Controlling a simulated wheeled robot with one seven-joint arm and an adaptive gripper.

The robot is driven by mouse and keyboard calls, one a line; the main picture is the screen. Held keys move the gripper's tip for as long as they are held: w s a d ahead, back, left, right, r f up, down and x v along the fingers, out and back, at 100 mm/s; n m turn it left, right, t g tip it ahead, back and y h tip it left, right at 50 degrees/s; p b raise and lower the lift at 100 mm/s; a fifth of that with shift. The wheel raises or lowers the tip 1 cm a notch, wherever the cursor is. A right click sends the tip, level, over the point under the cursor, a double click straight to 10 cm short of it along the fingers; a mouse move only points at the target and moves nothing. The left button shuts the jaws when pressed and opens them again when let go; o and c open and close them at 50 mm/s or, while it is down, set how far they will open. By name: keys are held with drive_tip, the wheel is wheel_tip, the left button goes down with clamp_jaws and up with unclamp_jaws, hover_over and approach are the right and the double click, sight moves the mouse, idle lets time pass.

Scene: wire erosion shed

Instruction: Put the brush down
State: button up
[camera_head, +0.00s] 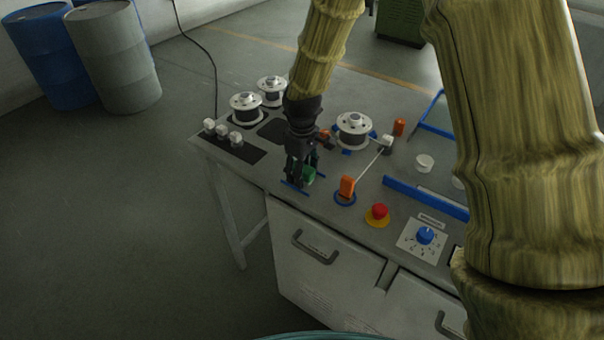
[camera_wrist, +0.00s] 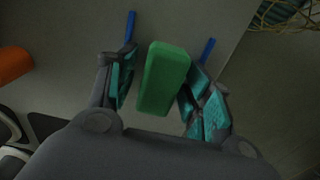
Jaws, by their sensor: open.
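A green block-shaped thing (camera_wrist: 163,80), which I take to be the brush, is between my gripper's fingers in the wrist view. In the head view only a small green part (camera_head: 309,176) shows beside the dark fingers. My gripper (camera_head: 301,176) is low over the front left of the bench and points down. Its fingers, with teal pads in the wrist view (camera_wrist: 160,66), are open. A gap shows left of the green block; on the right I cannot tell whether the pad touches it. Its underside is hidden.
Blue strips on the bench (camera_head: 294,187) flank the fingers. An orange block (camera_head: 347,187) in a blue ring and a red button (camera_head: 379,211) stand to the right. Several white knobs (camera_head: 222,132) and wire spools (camera_head: 246,108) are behind. The bench's front edge is close.

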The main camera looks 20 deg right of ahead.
wheel_tip(320, 180, up, 11)
drive_tip(key=b, duration=0.2)
drive_tip(key=shift+a+f+b, duration=0.1)
drive_tip(key=shift+a+b, duration=0.05)
drive_tip(key=shift+b, duration=0.15)
idle(0.4)
